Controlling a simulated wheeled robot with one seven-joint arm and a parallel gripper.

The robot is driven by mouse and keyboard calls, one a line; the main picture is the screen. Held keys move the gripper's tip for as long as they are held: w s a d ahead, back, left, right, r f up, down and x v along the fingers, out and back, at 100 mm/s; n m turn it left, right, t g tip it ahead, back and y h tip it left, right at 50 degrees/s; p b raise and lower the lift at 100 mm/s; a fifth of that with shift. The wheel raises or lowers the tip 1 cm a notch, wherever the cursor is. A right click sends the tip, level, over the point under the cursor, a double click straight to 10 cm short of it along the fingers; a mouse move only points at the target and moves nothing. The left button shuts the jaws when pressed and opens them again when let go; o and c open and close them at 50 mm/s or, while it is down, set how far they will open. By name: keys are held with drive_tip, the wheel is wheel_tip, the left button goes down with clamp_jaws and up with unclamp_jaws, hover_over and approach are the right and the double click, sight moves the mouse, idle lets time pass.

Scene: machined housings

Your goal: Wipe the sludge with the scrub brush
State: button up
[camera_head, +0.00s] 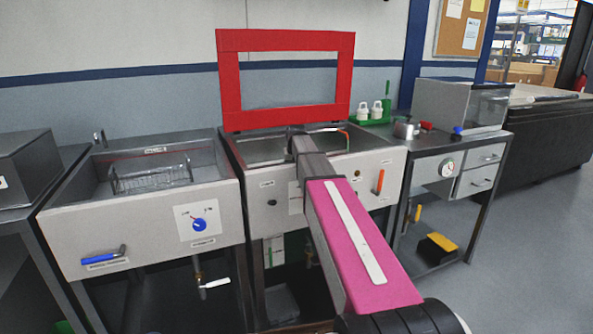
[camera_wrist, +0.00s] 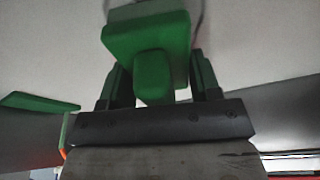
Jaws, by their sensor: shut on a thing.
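In the wrist view my gripper (camera_wrist: 160,82) is shut on a green block with a stubby green handle, which I take to be the scrub brush (camera_wrist: 147,38). The handle sits between the two dark fingers, and the wide block lies beyond them. No bristles show. In the head view my arm reaches over the middle sink (camera_head: 258,152), and the arm hides the gripper and the brush. I cannot make out any sludge in either view; part of the sink's inside is hidden by my arm.
A red frame (camera_head: 228,82) stands behind the middle sink. A green tray (camera_head: 372,122) with white bottles (camera_head: 362,111) is at its right. A left basin (camera_head: 140,218) holds a wire basket (camera_head: 150,180). A metal pot (camera_head: 403,130) and a clear-fronted box (camera_head: 455,105) stand on the right bench.

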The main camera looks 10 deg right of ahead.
drive_tip(key=shift+w+a+f, duration=0.1)
drive_tip(key=shift+w+a, duration=0.1)
drive_tip(key=shift+w, duration=0.55)
drive_tip(key=shift+w+a+f, duration=0.1)
drive_tip(key=shift+w+a, duration=0.05)
drive_tip(key=shift+w, duration=0.6)
drive_tip(key=shift+c, duration=0.3)
drive_tip(key=shift+w+a+r, duration=0.1)
drive_tip(key=shift+w+a, duration=0.05)
drive_tip(key=shift+w, duration=0.7)
drive_tip(key=shift+w+a, duration=0.15)
drive_tip(key=shift+w, duration=0.65)
drive_tip(key=shift+w+d, duration=0.15)
drive_tip(key=shift+d, duration=0.65)
drive_tip(key=shift+s+d, duration=0.2)
drive_tip(key=shift+s, duration=0.85)
drive_tip(key=shift+s+d, duration=0.2)
drive_tip(key=shift+s, duration=0.8)
drive_tip(key=shift+c, duration=0.4)
drive_tip(key=shift+s+d, duration=0.2)
drive_tip(key=shift+s, duration=0.85)
drive_tip(key=shift+s+d, duration=0.25)
drive_tip(key=shift+s, duration=0.8)
drive_tip(key=shift+s+d, duration=0.2)
drive_tip(key=shift+s, duration=0.85)
